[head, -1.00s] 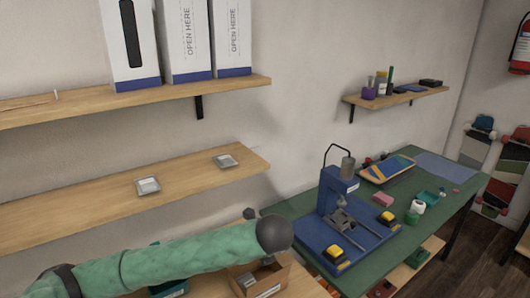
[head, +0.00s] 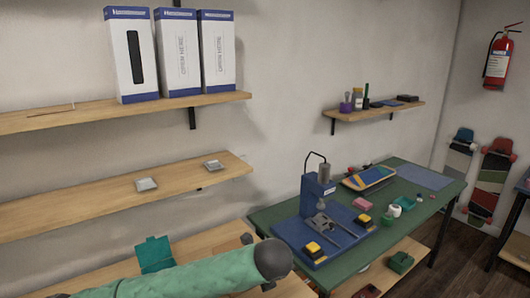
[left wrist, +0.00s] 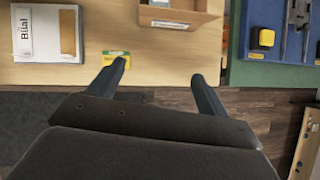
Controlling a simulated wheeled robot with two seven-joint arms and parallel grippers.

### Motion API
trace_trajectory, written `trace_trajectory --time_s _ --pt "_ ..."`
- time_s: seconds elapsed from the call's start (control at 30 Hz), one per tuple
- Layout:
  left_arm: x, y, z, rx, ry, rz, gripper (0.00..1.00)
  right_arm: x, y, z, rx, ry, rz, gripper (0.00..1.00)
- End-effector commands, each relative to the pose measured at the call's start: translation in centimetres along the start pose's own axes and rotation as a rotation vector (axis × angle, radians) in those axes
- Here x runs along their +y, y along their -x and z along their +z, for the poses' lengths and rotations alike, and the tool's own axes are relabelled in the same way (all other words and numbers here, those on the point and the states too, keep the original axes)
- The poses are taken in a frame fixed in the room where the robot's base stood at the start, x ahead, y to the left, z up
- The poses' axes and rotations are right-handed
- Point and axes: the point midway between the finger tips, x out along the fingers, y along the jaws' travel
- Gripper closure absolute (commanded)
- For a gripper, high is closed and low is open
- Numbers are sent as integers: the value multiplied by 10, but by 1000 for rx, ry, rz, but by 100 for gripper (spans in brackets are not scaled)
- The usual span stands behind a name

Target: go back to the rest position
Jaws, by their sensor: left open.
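My left gripper (left wrist: 160,85) is open and empty in the left wrist view, its two fingers spread over the front edge of a wooden bench (left wrist: 60,76) and the dark floor. In the head view my green-sleeved left arm comes in from the lower left, and its gripper is out of the picture. My right gripper is in neither view.
A green table (head: 345,260) carries a blue press (head: 318,195). Shelves hold white boxes (head: 180,60) and small metal trays (head: 146,184). A cardboard bin (left wrist: 180,14), a white box (left wrist: 36,34) and a yellow-green packet (left wrist: 115,56) are on the bench.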

Motion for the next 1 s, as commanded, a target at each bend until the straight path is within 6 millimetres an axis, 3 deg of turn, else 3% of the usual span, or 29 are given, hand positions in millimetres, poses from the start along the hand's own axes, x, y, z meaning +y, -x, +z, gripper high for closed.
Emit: trace_trajectory --time_s 0.27,0.47,0.73,1.0 --pt "-4 0 -21 43 94 -42 22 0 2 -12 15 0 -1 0" --pt "-6 1 -42 93 206 -83 22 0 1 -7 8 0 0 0" --pt "-4 2 -81 208 478 -145 22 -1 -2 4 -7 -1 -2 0" --pt "10 0 -112 321 791 -167 22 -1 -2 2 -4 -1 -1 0"
